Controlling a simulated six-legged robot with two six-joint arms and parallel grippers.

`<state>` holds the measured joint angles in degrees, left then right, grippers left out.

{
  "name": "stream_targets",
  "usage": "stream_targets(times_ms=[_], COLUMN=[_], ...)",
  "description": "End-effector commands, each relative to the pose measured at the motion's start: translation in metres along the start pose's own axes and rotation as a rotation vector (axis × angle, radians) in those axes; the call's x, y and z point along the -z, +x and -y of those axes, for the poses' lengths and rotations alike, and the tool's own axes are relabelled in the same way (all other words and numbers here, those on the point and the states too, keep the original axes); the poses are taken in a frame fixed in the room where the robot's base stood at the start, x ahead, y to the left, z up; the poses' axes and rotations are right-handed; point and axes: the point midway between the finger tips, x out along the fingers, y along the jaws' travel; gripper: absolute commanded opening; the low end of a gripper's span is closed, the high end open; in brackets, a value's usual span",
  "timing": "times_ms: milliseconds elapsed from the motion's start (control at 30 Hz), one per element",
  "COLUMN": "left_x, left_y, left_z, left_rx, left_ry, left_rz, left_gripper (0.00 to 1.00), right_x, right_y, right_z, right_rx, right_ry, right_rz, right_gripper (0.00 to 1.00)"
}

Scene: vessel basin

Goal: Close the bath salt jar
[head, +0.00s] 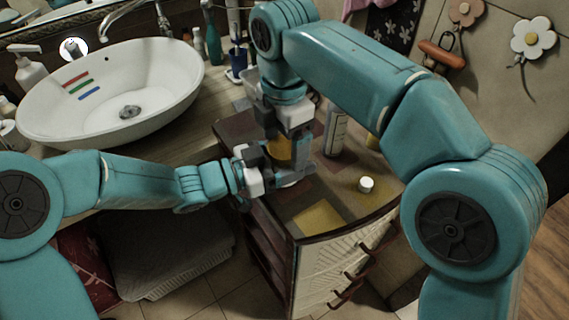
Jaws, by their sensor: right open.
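An amber-orange jar (279,151), which looks like the bath salt jar, stands on the cabinet top, mostly hidden by my two grippers. My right gripper (285,153) points down from above and is open, with its fingers around or just in front of the amber part. My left gripper (264,172) reaches in from the left, low beside the jar. Its fingertips overlap the jar and the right gripper, so I cannot tell whether it grips. The jar's lid cannot be made out. A small white cap (366,185) lies apart on the cabinet top to the right.
A pale bottle (334,132) stands close behind my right gripper. A white basin (112,95) is at the left, with a blue cup (238,60) and bottles behind. A yellow square (318,217) lies near the front edge.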

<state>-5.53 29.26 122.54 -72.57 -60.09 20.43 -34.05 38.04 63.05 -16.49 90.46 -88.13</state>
Motion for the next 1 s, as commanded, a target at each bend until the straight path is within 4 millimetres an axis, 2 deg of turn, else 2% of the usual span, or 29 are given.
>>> stream_targets(times_ms=[200, 233, 300, 400, 567, 633, 900, 1000], left_x=[-0.0007, -0.0007, -0.0007, -0.0007, -0.0007, -0.0007, -0.0007, -0.0006], left_y=[0.0000, 0.0000, 0.0000, 0.0000, 0.0000, 0.0000, 0.0000, 0.0000], left_z=[-0.0001, 0.0000, -0.0001, -0.0001, 0.0000, 0.0000, 0.0000, 0.0000], left_rx=[0.000, 0.000, 0.000, 0.000, 0.000, 0.000, 0.000, 0.000], left_ry=[-0.001, -0.001, -0.001, -0.001, -0.001, -0.001, -0.001, -0.001], left_rz=[0.002, 0.002, 0.002, 0.002, 0.002, 0.002, 0.002, 0.001], left_gripper=[0.00, 0.00, 0.00, 0.00, 0.00, 0.00, 0.00, 0.00], right_x=[-0.0001, 0.0000, 0.0000, 0.0000, 0.0001, 0.0001, 0.0000, 0.0000], right_y=[0.0001, 0.0001, 0.0000, 0.0000, 0.0000, 0.0000, 0.0003, 0.0004], right_z=[-0.0001, -0.0001, -0.0001, -0.0001, -0.0001, -0.0001, -0.0001, -0.0001], right_rx=[-0.001, -0.001, -0.001, 0.000, 0.000, 0.000, -0.001, -0.001], right_ry=[0.000, 0.000, 0.000, 0.000, 0.019, 0.093, 0.650, 0.784], right_rz=[0.000, 0.000, 0.000, 0.000, 0.000, 0.000, 0.000, 0.000], right_gripper=[0.87, 0.80, 0.57, 0.29, 0.28, 0.28, 0.28, 0.28])
